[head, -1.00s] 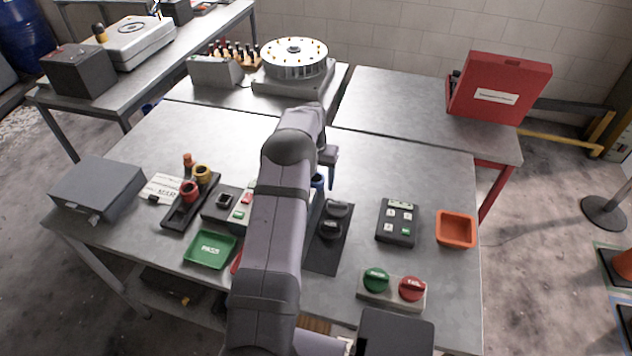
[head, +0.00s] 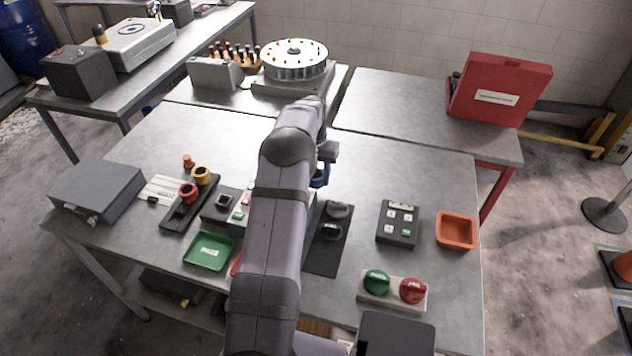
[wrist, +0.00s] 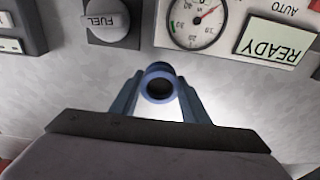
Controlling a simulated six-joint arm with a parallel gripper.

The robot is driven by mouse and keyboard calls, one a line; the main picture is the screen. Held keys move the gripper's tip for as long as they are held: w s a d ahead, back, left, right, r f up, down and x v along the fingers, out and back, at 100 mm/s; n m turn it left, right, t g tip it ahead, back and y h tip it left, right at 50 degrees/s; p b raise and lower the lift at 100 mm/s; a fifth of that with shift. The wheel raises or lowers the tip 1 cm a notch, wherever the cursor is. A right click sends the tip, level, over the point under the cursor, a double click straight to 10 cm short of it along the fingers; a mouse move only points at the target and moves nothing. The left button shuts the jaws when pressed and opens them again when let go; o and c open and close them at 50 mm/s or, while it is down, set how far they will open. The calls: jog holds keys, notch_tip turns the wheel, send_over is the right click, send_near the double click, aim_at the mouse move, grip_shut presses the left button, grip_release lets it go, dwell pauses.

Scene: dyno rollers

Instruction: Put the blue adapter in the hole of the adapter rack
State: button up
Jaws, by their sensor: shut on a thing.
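My gripper (wrist: 160,100) is shut on the blue adapter (wrist: 159,72), a blue ring with a dark bore, held between the two fingertips in the wrist view. In the head view the blue adapter (head: 321,178) shows just right of my arm, above the table. The black adapter rack (head: 179,213) lies on the table left of my arm. It carries a yellow adapter (head: 201,174) at its far end and a red adapter (head: 188,193) near its middle. A dark spot shows at its near end; I cannot tell if that is an empty hole.
A small orange piece (head: 188,161) stands behind the rack. A green tray (head: 209,251), a grey box (head: 97,189), a dark panel with knobs (head: 325,258), a keypad (head: 397,224) and an orange bin (head: 456,231) surround the arm. The table's back is clear.

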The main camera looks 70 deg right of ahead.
notch_tip(320, 180, up, 8)
jog(key=shift+b, duration=0.8)
jog(key=w+a+n, duration=0.1)
jog(key=w+a, duration=0.2)
jog(key=w, duration=0.3)
jog(key=w+a+f+n, duration=0.1)
jog(key=w+a+n, duration=0.1)
jog(key=w, duration=0.4)
jog(key=w+a+n, duration=0.1)
jog(key=w+a, duration=0.4)
jog(key=shift+w+f+n+t, duration=0.3)
jog(key=shift+w+f, duration=0.1)
jog(key=w+a+f+n, duration=0.1)
jog(key=w+a+n, duration=0.3)
jog(key=a, duration=0.6)
jog(key=w+a+f+n, duration=0.1)
jog(key=w+a+n, duration=0.1)
jog(key=w+a, duration=0.6)
jog(key=w+a+f+n, duration=0.2)
jog(key=w+a, duration=0.1)
jog(key=a, duration=1)
jog(key=s+a+f+n, duration=0.1)
jog(key=s+a+n, duration=0.1)
jog(key=a, duration=0.6)
jog(key=s+a+n+y, duration=0.1)
jog(key=s+a+n, duration=0.2)
jog(key=a, duration=0.6)
jog(key=shift+s+f+t, duration=0.15)
jog(key=shift+f+t, duration=0.25)
